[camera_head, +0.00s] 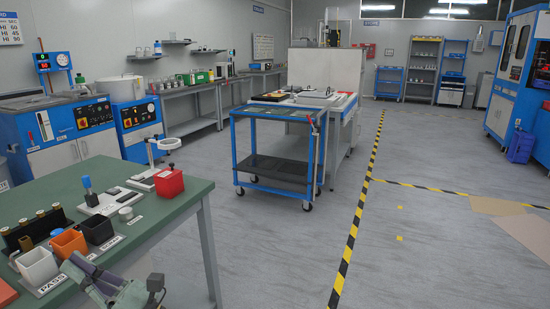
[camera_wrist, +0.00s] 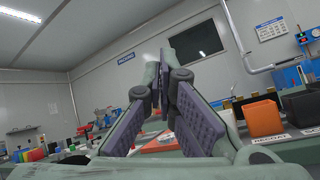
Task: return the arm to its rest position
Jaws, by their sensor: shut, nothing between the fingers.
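My gripper (camera_head: 78,268) is at the lower left of the head view, beside the front edge of the green table (camera_head: 165,213), near the bins. My arm comes in from the bottom edge. In the wrist view the two fingers of my gripper (camera_wrist: 166,68) come together at their tips, with nothing between them. They point up toward the wall and ceiling. The rest of my arm is out of view.
On the green table stand a white PASS bin (camera_head: 37,266), an orange bin (camera_head: 68,244), a black bin (camera_head: 97,229) and a red box (camera_head: 169,183). A blue cart (camera_head: 238,150) stands beyond. The floor right of the table is clear.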

